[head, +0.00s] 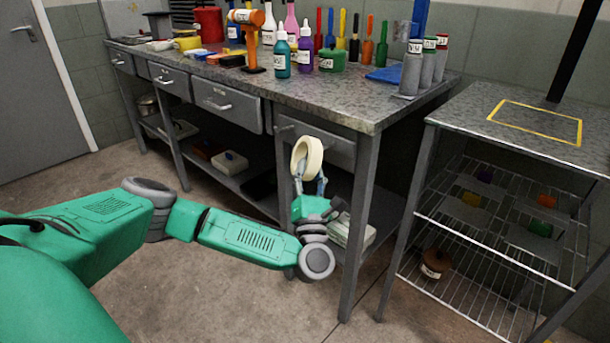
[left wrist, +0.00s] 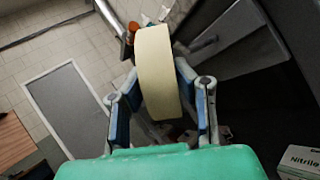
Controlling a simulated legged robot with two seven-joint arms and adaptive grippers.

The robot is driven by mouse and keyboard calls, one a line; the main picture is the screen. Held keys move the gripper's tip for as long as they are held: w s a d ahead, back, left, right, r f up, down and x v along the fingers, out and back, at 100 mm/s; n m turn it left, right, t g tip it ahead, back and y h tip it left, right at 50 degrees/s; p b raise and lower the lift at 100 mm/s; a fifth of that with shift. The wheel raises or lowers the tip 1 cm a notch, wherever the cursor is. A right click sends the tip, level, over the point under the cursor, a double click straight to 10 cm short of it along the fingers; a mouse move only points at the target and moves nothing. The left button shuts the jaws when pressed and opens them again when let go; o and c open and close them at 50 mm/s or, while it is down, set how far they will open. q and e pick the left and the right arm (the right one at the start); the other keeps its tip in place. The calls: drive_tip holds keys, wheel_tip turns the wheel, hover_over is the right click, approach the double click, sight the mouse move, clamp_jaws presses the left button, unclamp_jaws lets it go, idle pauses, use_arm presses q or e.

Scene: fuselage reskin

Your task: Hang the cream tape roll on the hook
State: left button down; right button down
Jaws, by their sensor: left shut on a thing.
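The cream tape roll (head: 316,156) is held up in front of the bench's right-hand drawer, its ring opening facing left in the head view. My left gripper (head: 311,187) is below it, shut on its lower part. In the left wrist view, the cream tape roll (left wrist: 156,65) stands upright between the two fingers of my left gripper (left wrist: 157,95), its broad outer face towards the camera. I cannot make out the hook in either view. My right gripper is not in view.
The grey workbench (head: 385,108) carries bottles, tools and a blue cloth (head: 388,75). A wire-shelf rack (head: 470,225) stands on the right. A white box (head: 352,232) sits on the bench's lower shelf behind my gripper. The floor (head: 190,270) in front is clear.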

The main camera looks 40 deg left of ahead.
use_arm(q)
drive_tip(key=w+b, duration=0.1)
drive_tip(key=w+f+b, duration=0.1)
drive_tip(key=w+b, duration=0.1)
drive_tip(key=w+f+b, duration=0.1)
drive_tip(key=w, duration=0.1)
drive_tip(key=shift+w+d+f+b, duration=0.1)
drive_tip(key=shift+w+d+b, duration=0.05)
drive_tip(key=shift+d+b, duration=0.15)
idle(0.5)
drive_tip(key=shift+f, duration=0.2)
idle(0.4)
drive_tip(key=c, duration=1.3)
unclamp_jaws()
drive_tip(key=shift+o, duration=0.2)
drive_tip(key=shift+a+r, duration=0.1)
